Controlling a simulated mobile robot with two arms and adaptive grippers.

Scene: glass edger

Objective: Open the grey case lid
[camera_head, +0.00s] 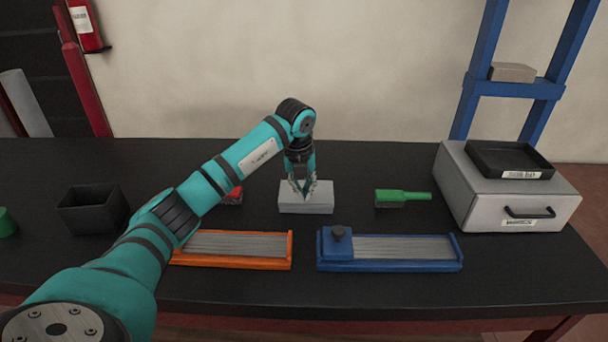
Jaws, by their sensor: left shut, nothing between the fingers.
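A small light grey case (318,208) sits on the black table behind the two long trays. It looks like a low, closed box; the seam of its lid is too small to make out. My left gripper (303,191) points down at the left part of the case, its fingertips shut and empty. The tips overlap the case's top in the picture; I cannot tell whether they touch it. The gripper hides part of the case's top. My right gripper is not in view.
An orange tray (230,264) and a blue tray (390,266) lie in front. A green-handled brush (404,196) lies right of the case. A large grey drawer box (480,205) stands right, a black bin (92,210) left. A red object (233,196) is partly behind my arm.

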